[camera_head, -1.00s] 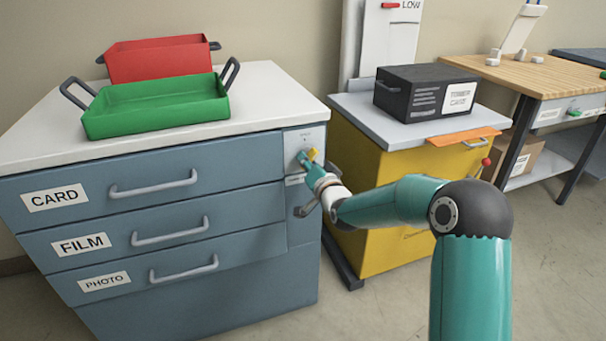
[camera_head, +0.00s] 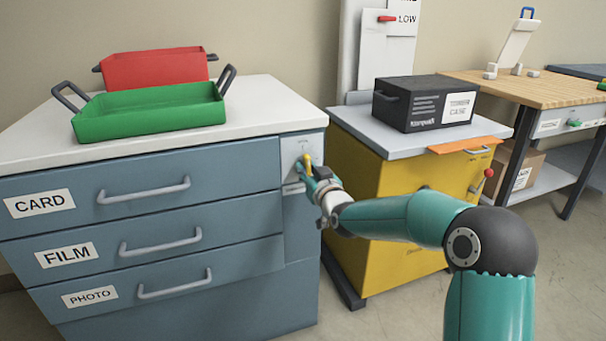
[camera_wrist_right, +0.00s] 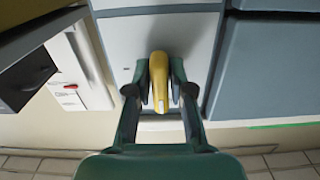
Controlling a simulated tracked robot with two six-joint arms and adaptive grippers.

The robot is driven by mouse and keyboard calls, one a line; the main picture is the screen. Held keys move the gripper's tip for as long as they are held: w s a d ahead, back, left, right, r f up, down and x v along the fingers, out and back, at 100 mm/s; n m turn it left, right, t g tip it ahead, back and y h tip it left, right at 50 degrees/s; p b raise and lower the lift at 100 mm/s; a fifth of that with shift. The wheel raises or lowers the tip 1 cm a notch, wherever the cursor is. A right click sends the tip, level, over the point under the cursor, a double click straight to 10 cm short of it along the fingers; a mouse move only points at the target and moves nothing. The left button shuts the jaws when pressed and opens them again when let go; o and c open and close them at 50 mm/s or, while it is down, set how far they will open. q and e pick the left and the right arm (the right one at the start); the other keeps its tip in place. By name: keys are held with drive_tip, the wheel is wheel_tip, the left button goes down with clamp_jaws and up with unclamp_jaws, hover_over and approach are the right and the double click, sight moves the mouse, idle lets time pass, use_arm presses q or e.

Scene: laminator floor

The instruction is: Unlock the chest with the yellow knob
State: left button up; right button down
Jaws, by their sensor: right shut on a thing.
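The chest (camera_head: 150,255) is a blue-grey drawer cabinet with a white top, at the left in the head view. Its drawers are labelled CARD, FILM and PHOTO and look closed. The yellow knob (camera_head: 308,163) sits on a pale panel (camera_head: 296,149) at the chest's upper right front. My right gripper (camera_head: 305,172) is at this panel, shut on the knob. In the right wrist view the knob (camera_wrist_right: 159,82) stands upright between the two dark fingers of the right gripper (camera_wrist_right: 160,90), which hide its sides. My left gripper is not in view.
A green tray (camera_head: 150,116) and a red tray (camera_head: 150,66) stand on the chest. Right of it is a yellow cabinet (camera_head: 400,225) with a black case (camera_head: 410,103) and an orange sheet (camera_head: 465,146) on top. A wooden bench (camera_head: 530,86) is farther right.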

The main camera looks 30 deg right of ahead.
drive_tip(key=shift+w+r, duration=0.15)
drive_tip(key=shift+r, duration=0.6)
drive_tip(key=c, duration=1.5)
unclamp_jaws()
drive_tip(key=o, duration=0.4)
drive_tip(key=shift+w+f, duration=0.25)
drive_tip(key=shift+s+f, duration=0.15)
drive_tip(key=shift+f, duration=0.05)
drive_tip(key=v, duration=1.2)
drive_tip(key=shift+f, duration=0.1)
drive_tip(key=shift+a, duration=0.15)
